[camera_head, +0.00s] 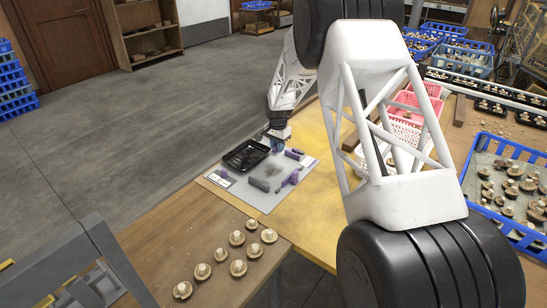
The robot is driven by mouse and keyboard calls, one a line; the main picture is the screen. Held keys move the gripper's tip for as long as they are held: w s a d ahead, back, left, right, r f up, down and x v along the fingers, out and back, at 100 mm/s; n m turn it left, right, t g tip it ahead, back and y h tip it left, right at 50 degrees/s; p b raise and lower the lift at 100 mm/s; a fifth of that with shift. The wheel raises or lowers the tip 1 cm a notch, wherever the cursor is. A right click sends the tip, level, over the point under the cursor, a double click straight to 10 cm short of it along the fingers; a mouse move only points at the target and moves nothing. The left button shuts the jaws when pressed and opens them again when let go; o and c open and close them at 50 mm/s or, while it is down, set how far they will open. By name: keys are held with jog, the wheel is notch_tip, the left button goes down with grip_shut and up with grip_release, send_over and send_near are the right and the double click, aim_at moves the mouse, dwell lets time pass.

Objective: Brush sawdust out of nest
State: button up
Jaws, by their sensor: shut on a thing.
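My gripper (278,138) is at the far side of the pale work mat (265,200), low over it and just right of the black tray (238,164). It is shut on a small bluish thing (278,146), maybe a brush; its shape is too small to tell. Purple and dark grey blocks lie on the mat: a purple piece (294,154) right of my gripper, a grey block (259,184), and a purple fixture (289,181). Which of these is the nest, I cannot tell. Dark specks or a smudge (274,168) lie on the mat between them. Sawdust is not clear at this size.
Several mushrooms (201,271) lie on the wooden table in front of the mat. Blue crates with mushrooms (508,187) and a red-white basket (405,125) stand at the right. My arm covers much of the middle right. The yellow tabletop (312,215) beside the mat is clear.

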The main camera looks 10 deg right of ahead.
jog(key=shift+w+d, duration=0.25)
jog(key=shift+w, duration=0.25)
jog(key=shift+w+d, duration=0.25)
jog(key=shift+w, duration=0.25)
